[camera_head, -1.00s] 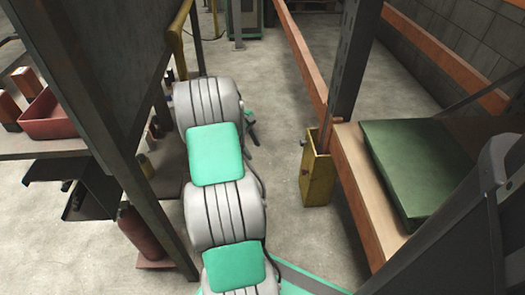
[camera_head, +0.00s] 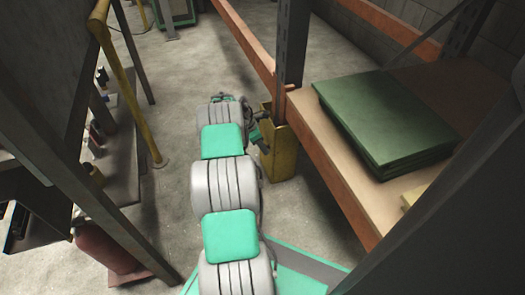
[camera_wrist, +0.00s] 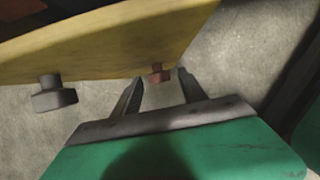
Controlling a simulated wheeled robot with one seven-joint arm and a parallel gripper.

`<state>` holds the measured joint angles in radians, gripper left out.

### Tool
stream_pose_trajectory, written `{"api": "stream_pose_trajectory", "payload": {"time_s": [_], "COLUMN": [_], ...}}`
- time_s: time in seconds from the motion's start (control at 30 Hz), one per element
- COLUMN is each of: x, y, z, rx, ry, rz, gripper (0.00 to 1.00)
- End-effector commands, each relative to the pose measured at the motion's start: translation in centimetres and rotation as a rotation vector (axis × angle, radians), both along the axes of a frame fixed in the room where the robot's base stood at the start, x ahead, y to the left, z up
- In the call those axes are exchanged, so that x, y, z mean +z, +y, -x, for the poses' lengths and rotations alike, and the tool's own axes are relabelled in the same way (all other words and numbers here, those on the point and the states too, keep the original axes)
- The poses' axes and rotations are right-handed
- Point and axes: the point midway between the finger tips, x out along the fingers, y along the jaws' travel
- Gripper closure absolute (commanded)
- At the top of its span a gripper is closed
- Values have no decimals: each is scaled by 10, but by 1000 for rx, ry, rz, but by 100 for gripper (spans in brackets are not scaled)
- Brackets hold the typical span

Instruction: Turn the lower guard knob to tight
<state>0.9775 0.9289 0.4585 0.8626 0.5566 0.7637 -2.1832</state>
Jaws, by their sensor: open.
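The yellow post guard (camera_head: 280,152) stands at the foot of the rack upright; it fills the upper part of the wrist view (camera_wrist: 110,42). Two knobs stick out from it there: a dark grey knob (camera_wrist: 54,96) at left and a small reddish knob (camera_wrist: 158,73) near the middle. I cannot tell for sure which is the lower one. My gripper (camera_wrist: 160,82) is open, its two fingers apart on either side of the reddish knob in the picture. Contact is not visible. In the head view my gripper (camera_head: 257,128) is at the guard's left side, small and partly hidden.
A rack shelf (camera_head: 350,165) with a green flat stack (camera_head: 385,115) extends at right. A grey upright (camera_head: 292,45) rises behind the guard. At left are a yellow rail (camera_head: 128,85) and a red cylinder (camera_head: 105,245). Concrete floor (camera_head: 180,120) is open between.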

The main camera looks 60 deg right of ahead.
Motion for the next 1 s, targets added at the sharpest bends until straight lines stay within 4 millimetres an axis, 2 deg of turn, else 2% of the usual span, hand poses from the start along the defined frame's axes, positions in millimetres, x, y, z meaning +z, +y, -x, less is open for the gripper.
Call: {"api": "stream_pose_trajectory", "payload": {"time_s": [0.07,0.3,0.9,1.0], "x": [-9,-8,-8,-8], "y": [-3,-3,-2,-2], "z": [2,1,1,1], "rx": [0,2,1,1], "ry": [-1,-1,-1,-1], "rz": [2,2,1,1], "gripper": [50,50,99,100]}}
